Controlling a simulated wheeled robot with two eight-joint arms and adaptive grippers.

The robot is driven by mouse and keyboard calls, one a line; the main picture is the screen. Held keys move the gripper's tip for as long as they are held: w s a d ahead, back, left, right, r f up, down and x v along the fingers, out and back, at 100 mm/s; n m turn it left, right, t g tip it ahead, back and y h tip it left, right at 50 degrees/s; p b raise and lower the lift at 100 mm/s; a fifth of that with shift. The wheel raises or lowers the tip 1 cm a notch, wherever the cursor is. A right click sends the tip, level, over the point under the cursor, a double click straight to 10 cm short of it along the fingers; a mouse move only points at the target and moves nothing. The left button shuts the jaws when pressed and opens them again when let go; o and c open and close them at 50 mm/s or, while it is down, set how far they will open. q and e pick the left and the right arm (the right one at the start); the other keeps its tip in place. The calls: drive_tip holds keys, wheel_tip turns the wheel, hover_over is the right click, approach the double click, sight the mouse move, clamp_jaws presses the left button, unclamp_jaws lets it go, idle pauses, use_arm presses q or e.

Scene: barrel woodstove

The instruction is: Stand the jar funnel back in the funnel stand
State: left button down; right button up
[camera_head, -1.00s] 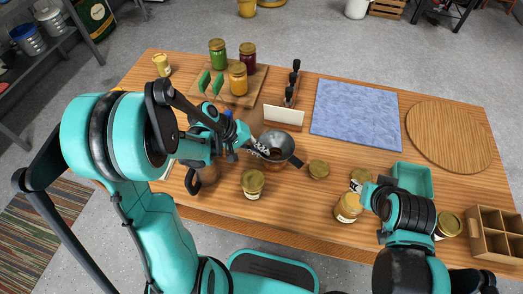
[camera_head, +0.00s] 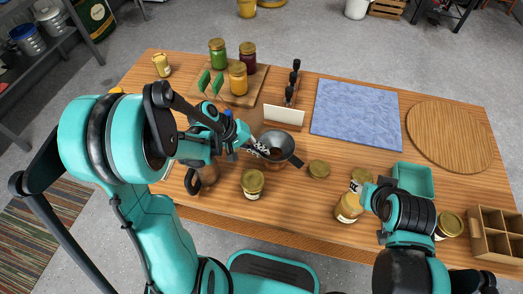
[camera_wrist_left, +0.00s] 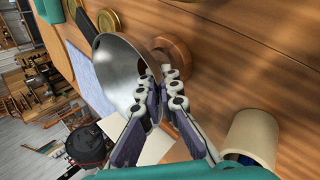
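The jar funnel (camera_head: 284,144) is a grey metal bowl with a dark handle, near the table's middle. My left gripper (camera_head: 258,150) is at its left side. In the left wrist view the funnel (camera_wrist_left: 116,72) is tilted, and its rim runs between the fingertips of the left gripper (camera_wrist_left: 158,88), which look closed on it. A round brown piece with a dark opening (camera_wrist_left: 180,52), apparently the funnel stand, shows just beyond the rim; I cannot tell whether the funnel touches it. My right gripper is by the jars at the right front, its fingers mostly hidden by its arm.
More jars (camera_head: 347,207) and a teal tray (camera_head: 414,180) are at right. The blue mat (camera_head: 355,115) is clear.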

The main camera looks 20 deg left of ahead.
use_arm(q)
drive_tip(key=shift+f+b, duration=1)
drive_tip(key=shift+f, duration=0.1)
use_arm(e)
drive_tip(key=shift+f, duration=1)
use_arm(q)
drive_tip(key=c, duration=1.6)
unclamp_jaws()
drive_tip(key=shift+c, duration=0.2)
drive_tip(key=shift+r, duration=0.15)
use_arm(e)
drive_tip(key=shift+r, duration=0.15)
use_arm(q)
drive_tip(key=p+v, duration=0.3)
drive_tip(key=v, duration=0.2)
drive_tip(key=shift+s+a+r+p, duration=0.15)
drive_tip(key=shift+a+r+p, duration=0.1)
drive_tip(key=shift+r+p, duration=0.1)
use_arm(e)
wheel_tip(320, 180, up, 3)
drive_tip(key=shift+r, duration=0.2)
use_arm(q)
drive_tip(key=shift+f, duration=0.1)
